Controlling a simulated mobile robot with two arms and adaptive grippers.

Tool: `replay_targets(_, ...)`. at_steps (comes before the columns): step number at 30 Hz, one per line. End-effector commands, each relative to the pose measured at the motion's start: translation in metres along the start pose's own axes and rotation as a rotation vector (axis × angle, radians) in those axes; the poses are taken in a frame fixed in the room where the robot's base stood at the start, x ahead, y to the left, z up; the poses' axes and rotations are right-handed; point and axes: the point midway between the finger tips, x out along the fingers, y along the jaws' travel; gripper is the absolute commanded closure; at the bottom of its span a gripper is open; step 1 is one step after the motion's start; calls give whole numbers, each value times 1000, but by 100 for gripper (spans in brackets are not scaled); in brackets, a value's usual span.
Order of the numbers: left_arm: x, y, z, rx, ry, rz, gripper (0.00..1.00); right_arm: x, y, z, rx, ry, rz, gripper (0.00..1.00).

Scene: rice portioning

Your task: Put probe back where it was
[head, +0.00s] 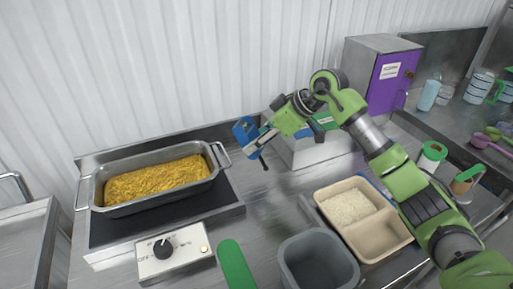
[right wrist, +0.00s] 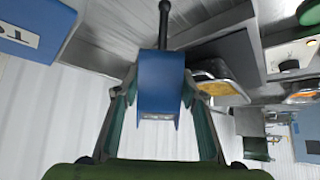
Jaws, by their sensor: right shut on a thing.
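The probe (head: 244,131) is a blue block with a thin black rod. My right gripper (head: 266,128) is shut on its blue body and holds it in the air, right of the pan of yellow food, in front of the wall. In the head view the rod points down. In the right wrist view the blue body (right wrist: 160,84) sits between the two fingers (right wrist: 158,98), with the black rod pointing to the top of the picture.
A metal pan (head: 213,172) of yellow food rests on a dark hot plate with a knob box (head: 174,258) in front. A grey metal box (head: 318,150) stands behind my right arm. A two-part beige tray (head: 381,238) holding white rice and a grey bin (head: 318,262) are at front right.

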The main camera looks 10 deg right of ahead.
Motion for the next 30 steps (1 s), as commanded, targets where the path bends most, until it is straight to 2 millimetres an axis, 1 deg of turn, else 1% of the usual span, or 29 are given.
replay_targets(2, -3, 0, 1, 0, -2, 0, 56, 6, 3, 3, 2, -1, -2, 83)
replay_targets(6, -12, 0, 1, 0, -3, 1, 56, 21, 2, 17, 3, -2, -3, 83)
replay_targets(8, -13, 0, 1, 1, -3, 1, 56, 26, 2, 21, 2, -1, -2, 83)
replay_targets(18, -12, 4, 1, 2, -3, 5, 56, 29, 3, 23, 0, 0, -1, 83)
replay_targets(19, -12, 4, 1, 3, -3, 5, 56, 30, 3, 24, 0, -1, -1, 59)
replay_targets(21, -12, 4, 1, 3, -3, 5, 56, 29, 3, 24, 0, 0, 0, 45)
replay_targets(30, -12, 4, 0, 3, -3, 5, 56, 29, 3, 23, 0, 0, 0, 45)
